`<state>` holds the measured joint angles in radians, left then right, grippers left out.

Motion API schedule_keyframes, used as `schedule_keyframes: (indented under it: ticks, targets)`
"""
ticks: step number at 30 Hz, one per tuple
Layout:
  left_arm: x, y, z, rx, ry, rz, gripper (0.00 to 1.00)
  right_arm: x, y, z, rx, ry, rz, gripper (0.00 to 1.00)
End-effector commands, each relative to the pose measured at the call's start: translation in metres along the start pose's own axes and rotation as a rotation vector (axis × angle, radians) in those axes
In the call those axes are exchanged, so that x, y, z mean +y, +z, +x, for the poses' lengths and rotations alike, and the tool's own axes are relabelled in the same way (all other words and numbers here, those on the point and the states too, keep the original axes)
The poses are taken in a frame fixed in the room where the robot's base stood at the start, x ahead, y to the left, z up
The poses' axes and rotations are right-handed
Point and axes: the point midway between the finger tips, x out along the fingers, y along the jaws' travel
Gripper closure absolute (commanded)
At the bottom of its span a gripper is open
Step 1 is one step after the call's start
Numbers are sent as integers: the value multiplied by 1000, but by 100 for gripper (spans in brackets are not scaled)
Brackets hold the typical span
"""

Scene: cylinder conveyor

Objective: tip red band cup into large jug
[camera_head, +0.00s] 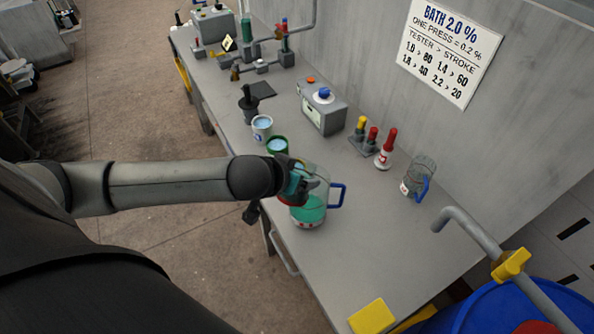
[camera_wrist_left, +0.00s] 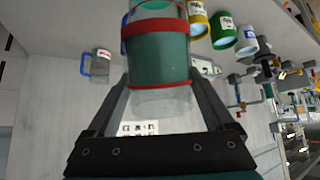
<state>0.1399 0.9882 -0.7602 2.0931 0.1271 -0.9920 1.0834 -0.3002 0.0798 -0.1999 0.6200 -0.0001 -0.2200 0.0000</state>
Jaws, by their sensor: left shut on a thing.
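My left gripper (camera_head: 300,185) is shut on the red band cup, at the near side of the large jug. In the left wrist view the cup (camera_wrist_left: 158,60) is clear, with red bands and teal contents, between the two fingers. In the head view the gripper mostly hides the cup, so I cannot tell its exact tilt. The large jug (camera_head: 309,212) is clear, with a blue handle on its right and teal liquid in its lower part. It stands on the bench near the front edge. My right gripper is not in view.
A green cup (camera_head: 277,146) and a white-blue cup (camera_head: 262,127) stand behind my gripper. A smaller jug (camera_head: 418,178) with a blue handle stands to the right. A grey device (camera_head: 322,110) and red and yellow bottles stand at the back. The bench front right is mostly clear, with a yellow block (camera_head: 371,317).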

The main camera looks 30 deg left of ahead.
Motion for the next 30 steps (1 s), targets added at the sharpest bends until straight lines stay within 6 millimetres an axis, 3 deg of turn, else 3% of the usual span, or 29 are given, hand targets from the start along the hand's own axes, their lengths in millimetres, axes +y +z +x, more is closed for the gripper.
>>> schedule_keyframes:
  ticks: [20,30]
  targets:
    - [0,-5,-3,-72,-1,-1,100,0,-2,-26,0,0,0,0]
    - [0,-12,-2,-281,-1,-3,100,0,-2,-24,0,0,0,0]
